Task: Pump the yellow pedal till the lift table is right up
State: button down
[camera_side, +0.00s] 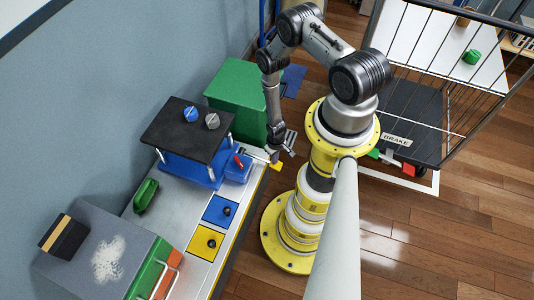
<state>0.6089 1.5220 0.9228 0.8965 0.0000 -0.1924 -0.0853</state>
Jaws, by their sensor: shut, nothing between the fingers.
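The lift table has a black top (172,137) on silver posts over a blue base (198,173). The top stands clear above the base. A blue knobbed piece (191,114) and a grey one (212,121) sit on the top. A thin lever runs from the blue pump housing (237,169), which carries a red handle (239,161), to the small yellow pedal (277,167) at the bench's right edge. My gripper (280,157) is shut and empty, pointing down right at the pedal. It partly hides the pedal, and I cannot tell whether they touch.
On the bench are a blue plate (220,211) and a yellow plate (205,244) with knobs, and a green item (146,195). A grey box (95,260) stands at the front left, a green box (236,95) behind the lift. A wire cart (412,120) stands right. Floor at lower right is clear.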

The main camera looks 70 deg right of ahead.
jog(key=shift+w+d+f, duration=0.35)
jog(key=shift+w+f, duration=0.2)
jog(key=shift+r, duration=0.1)
jog(key=shift+w+d+r, duration=0.1)
jog(key=shift+r, duration=0.85)
notch_tip(320, 180, up, 7)
jog(key=shift+s+a, duration=0.3)
jog(key=shift+s, duration=0.15)
jog(key=shift+f, duration=0.2)
